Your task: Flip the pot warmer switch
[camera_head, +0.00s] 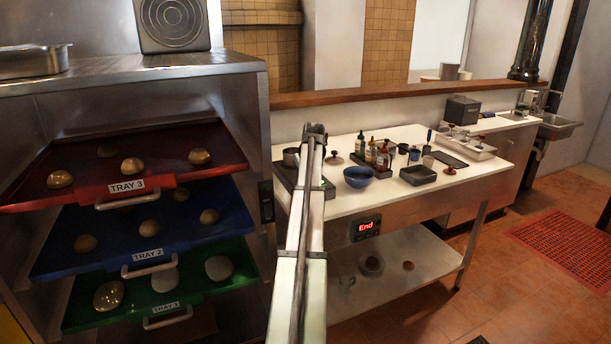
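I cannot pick out a pot warmer by name. A black switch-like panel (266,201) is on the right side of the tray cabinet, left of my arm. A dark box with a red "End" display (366,227) hangs under the front edge of the white table. A dark square unit with concentric rings (172,24) stands on top of the cabinet. My arm rises from the bottom middle, and its far end, apparently my gripper (315,131), is small and dark over the table's left end. I cannot see its fingers clearly or anything held.
The cabinet holds a red tray (220,148), a blue tray (110,249) and a green tray (200,297) with rounded pieces, all pulled out. The white table (345,205) carries bottles, a blue bowl (358,176) and containers. The tiled floor at right is mostly open, with a red mat (565,245).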

